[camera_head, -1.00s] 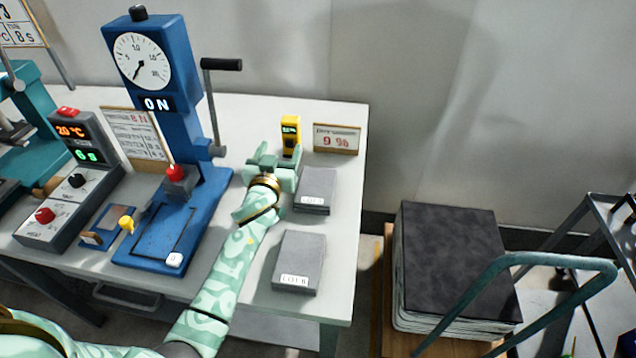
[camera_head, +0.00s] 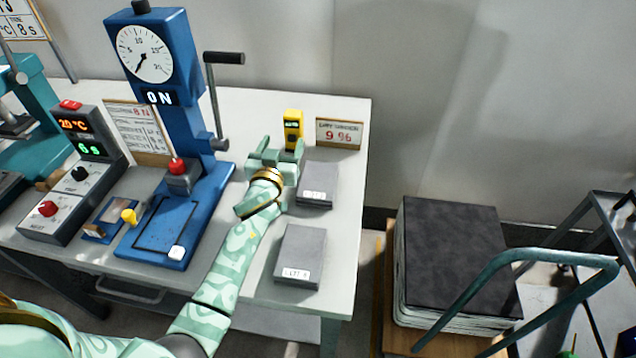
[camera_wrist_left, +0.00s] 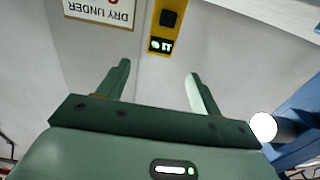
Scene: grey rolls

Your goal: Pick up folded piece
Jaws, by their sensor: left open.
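My left gripper (camera_head: 279,149) is open and empty above the back right of the white table. A yellow meter (camera_head: 293,130) with a small display stands just beyond its fingertips. In the left wrist view the gripper (camera_wrist_left: 158,72) has its two fingers apart, and the meter (camera_wrist_left: 164,30) shows ahead of the gap, not between them. I cannot make out a clearly folded piece. Two flat grey labelled blocks, a rear one (camera_head: 318,182) and a front one (camera_head: 301,250), lie right of my arm. My right gripper is not in view.
A blue press (camera_head: 205,215) with dial and lever stands left of the gripper. A control box (camera_head: 75,185) is further left. A "9 %" sign (camera_head: 339,133) stands by the meter. A dark-topped stack (camera_head: 455,260) stands right of the table.

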